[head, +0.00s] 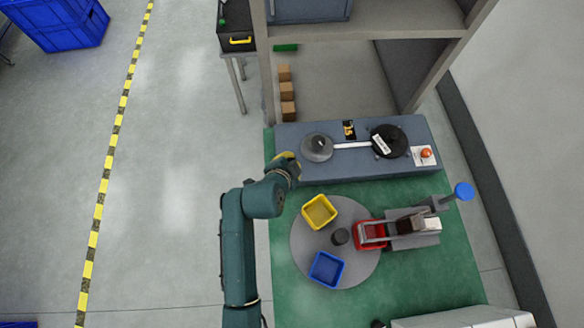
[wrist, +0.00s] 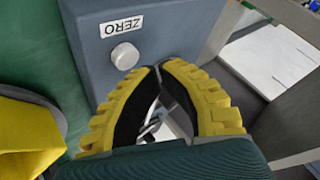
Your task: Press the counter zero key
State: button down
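The zero key is a round, pale grey button (wrist: 124,56) on a blue-grey face of the counter (wrist: 88,22), under a white label reading ZERO (wrist: 121,27). In the head view the counter (head: 435,176) is a long blue-grey box; I cannot make out the key there. My gripper (head: 292,160) is at the counter's left end. In the wrist view my gripper (wrist: 159,69) has yellow and black fingers whose tips meet, with nothing held.
The counter carries a grey disc (head: 317,148), a black reel (head: 389,140) and an orange button (head: 426,153). A round table (head: 300,243) in front holds a yellow bin (head: 319,212) and a blue bin (head: 326,269). A shelf post (head: 264,75) rises behind.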

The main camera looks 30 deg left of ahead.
jog(key=shift+f, duration=0.4)
jog(key=shift+f+b, duration=0.55)
jog(key=shift+b, duration=0.05)
dwell(0.5)
dwell(0.3)
jog(key=shift+r+p, duration=0.85)
jog(key=shift+r, duration=0.05)
jog(key=shift+r, duration=0.1)
notch_tip(320, 180, up, 5)
jog(key=p, duration=0.4)
jog(key=shift+p, duration=0.3)
